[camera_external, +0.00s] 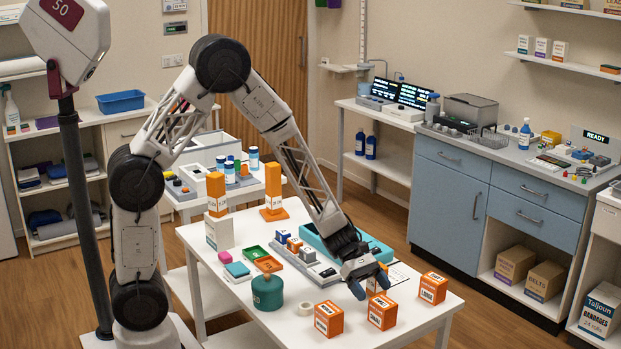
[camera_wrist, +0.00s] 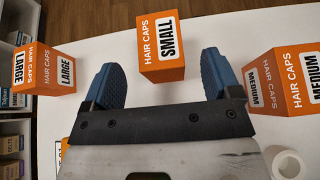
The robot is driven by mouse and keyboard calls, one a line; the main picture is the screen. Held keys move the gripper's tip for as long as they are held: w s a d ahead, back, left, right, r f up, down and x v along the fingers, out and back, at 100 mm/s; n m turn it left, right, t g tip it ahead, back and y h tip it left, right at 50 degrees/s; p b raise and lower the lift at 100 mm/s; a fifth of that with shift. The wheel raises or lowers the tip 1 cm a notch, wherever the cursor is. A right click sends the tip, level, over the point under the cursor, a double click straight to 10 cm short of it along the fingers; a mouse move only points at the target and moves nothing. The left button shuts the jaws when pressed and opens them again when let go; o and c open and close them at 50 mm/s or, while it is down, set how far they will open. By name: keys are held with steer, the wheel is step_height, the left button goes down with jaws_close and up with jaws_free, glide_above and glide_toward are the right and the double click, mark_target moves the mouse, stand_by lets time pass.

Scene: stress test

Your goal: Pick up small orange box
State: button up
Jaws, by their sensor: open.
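The small orange box (camera_wrist: 167,42) is labelled HAIR CAPS SMALL. In the wrist view it is at the top centre, in line with the gap between my fingers, its near edge close to fingertip level. In the external view it appears to be the middle box (camera_external: 382,312) of the front three on the white table. My gripper (camera_external: 371,285) points down just behind it. In the wrist view my gripper (camera_wrist: 160,75) has its blue fingers spread wide with nothing held. I cannot tell how far above the box the fingertips are.
Similar orange boxes flank it: LARGE (camera_wrist: 43,70) on the left and MEDIUM (camera_wrist: 288,82) on the right in the wrist view. A white tape roll (camera_external: 305,308), a green container (camera_external: 267,292) and a grey organiser (camera_external: 318,268) are nearby. The table's front edge is close.

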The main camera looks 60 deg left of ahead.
mark_target(380, 299)
steer(key=shift+d, duration=0.1)
steer(key=shift+x, duration=2.8)
steer(key=shift+c, duration=0.2)
steer(key=c, duration=1)
